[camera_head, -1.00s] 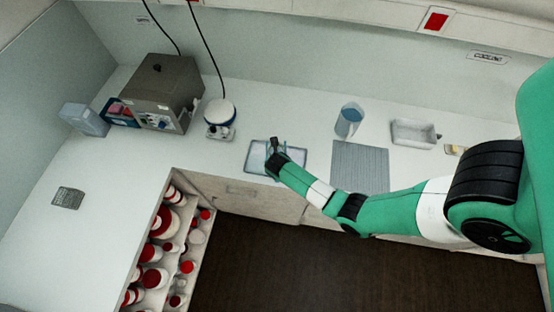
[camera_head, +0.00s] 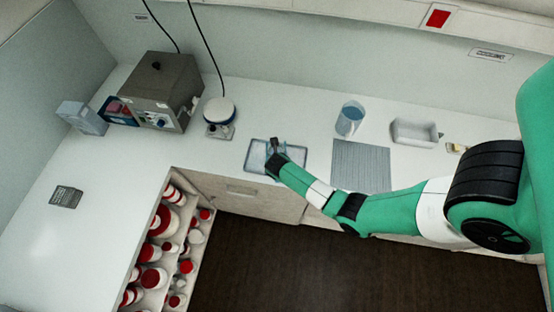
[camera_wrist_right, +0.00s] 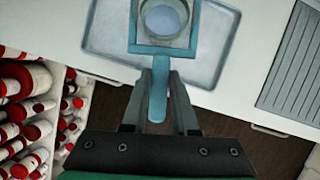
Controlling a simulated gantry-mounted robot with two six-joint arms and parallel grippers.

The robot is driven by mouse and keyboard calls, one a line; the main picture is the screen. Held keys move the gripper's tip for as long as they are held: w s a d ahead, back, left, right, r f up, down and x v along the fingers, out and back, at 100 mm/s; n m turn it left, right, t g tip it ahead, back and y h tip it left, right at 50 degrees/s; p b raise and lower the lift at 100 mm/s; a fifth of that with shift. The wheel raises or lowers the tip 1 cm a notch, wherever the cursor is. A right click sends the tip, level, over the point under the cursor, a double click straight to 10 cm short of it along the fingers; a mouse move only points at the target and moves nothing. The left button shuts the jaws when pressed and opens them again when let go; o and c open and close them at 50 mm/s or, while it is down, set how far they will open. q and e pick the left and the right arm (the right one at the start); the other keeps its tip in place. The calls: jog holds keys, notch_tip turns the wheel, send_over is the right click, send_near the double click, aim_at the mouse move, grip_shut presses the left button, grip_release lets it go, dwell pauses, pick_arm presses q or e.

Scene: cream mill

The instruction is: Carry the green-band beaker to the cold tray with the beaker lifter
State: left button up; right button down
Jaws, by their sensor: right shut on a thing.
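My right gripper (camera_wrist_right: 159,88) is shut on the handle of the blue beaker lifter (camera_wrist_right: 157,101). In the right wrist view the lifter's square frame surrounds a round, grey-rimmed vessel (camera_wrist_right: 165,17), seen from above. No green band shows on it, and I cannot tell whether it is lifted or resting. Beneath it is a shallow pale blue-grey tray (camera_wrist_right: 104,32), also in the head view (camera_head: 254,160), where my right gripper (camera_head: 274,150) is over it. I cannot confirm which tray is the cold one. My left gripper is not in view.
A beaker of blue liquid (camera_head: 350,119) stands behind a grey ribbed mat (camera_head: 360,168). Right of it is a white tray (camera_head: 414,133), below the cooling sign (camera_head: 491,55). A round-topped device (camera_head: 219,110) and grey oven (camera_head: 160,90) stand left. Bottles (camera_head: 152,278) fill shelves below.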

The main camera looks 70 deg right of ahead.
aim_at(277, 182)
jog(key=shift+f+b, duration=0.35)
jog(key=shift+f, duration=0.55)
dwell(0.4)
jog(key=shift+p, duration=0.3)
jog(key=shift+a, duration=0.2)
dwell(0.5)
jog(key=shift+s+a+p, duration=0.2)
jog(key=shift+a+p, duration=0.15)
jog(key=shift+p, duration=0.1)
jog(key=shift+a, duration=0.25)
jog(key=shift+s+a+p, duration=0.2)
jog(key=shift+a+p, duration=0.15)
jog(key=shift+p, duration=0.1)
jog(key=shift+s+a, duration=0.2)
jog(key=shift+a, duration=0.3)
jog(key=shift+s+a+p, duration=0.2)
jog(key=shift+a+p, duration=0.3)
jog(key=shift+a, duration=0.05)
jog(key=shift+s+a, duration=0.1)
jog(key=shift+a, duration=0.15)
dwell(0.4)
